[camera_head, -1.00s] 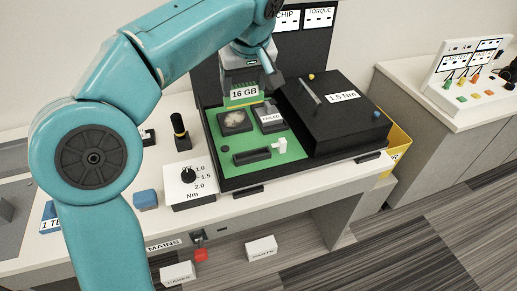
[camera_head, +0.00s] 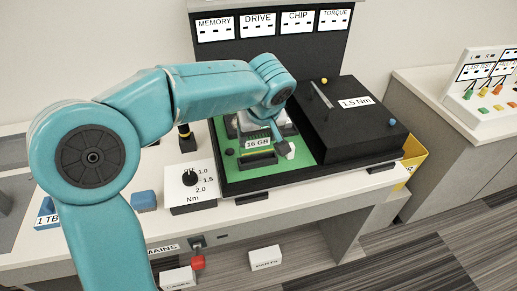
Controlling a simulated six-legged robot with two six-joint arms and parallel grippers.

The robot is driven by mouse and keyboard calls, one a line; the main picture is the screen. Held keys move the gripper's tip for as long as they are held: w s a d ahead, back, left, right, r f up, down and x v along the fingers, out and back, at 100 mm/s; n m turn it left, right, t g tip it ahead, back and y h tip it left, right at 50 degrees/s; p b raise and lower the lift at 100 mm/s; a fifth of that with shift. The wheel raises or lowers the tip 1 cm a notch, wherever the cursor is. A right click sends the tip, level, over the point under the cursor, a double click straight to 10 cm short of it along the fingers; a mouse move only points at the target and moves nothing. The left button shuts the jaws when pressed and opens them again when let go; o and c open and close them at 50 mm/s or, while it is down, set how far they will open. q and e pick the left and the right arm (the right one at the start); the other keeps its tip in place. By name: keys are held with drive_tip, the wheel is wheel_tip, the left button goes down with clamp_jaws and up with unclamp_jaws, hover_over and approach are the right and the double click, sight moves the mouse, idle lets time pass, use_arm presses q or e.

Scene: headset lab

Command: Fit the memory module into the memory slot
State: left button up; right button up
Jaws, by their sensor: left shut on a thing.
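The memory module (camera_head: 258,144) is a flat piece labelled 16 GB. My left gripper (camera_head: 254,133) is shut on it, with the label facing the camera. The dark memory slot (camera_head: 259,160) lies on the front part of the green board (camera_head: 229,160). The module is over the slot, its lower edge close to it. I cannot tell whether it is in the slot or just above. A white latch (camera_head: 288,150) stands at the slot's right end. My left arm and gripper hide most of the board behind the module. My right gripper is not in view.
A black box labelled 1.5 Nm (camera_head: 355,125) stands right of the board. A torque dial box (camera_head: 191,190) is at front left, with a blue block (camera_head: 145,200) beside it. A dark panel shows status signs (camera_head: 215,27) behind. A yellow bin (camera_head: 414,157) is at the right.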

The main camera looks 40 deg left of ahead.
sight(259, 147)
use_arm(q)
drive_tip(key=f, duration=0.4)
drive_tip(key=shift+w+a+f, duration=0.1)
drive_tip(key=shift+w+f, duration=0.05)
drive_tip(key=shift+w, duration=0.05)
drive_tip(key=shift+f, duration=0.1)
drive_tip(key=shift+f+b, duration=0.1)
drive_tip(key=shift+b, duration=0.2)
drive_tip(key=shift+f, duration=0.15)
drive_tip(key=o, duration=1)
drive_tip(key=shift+o, duration=0.2)
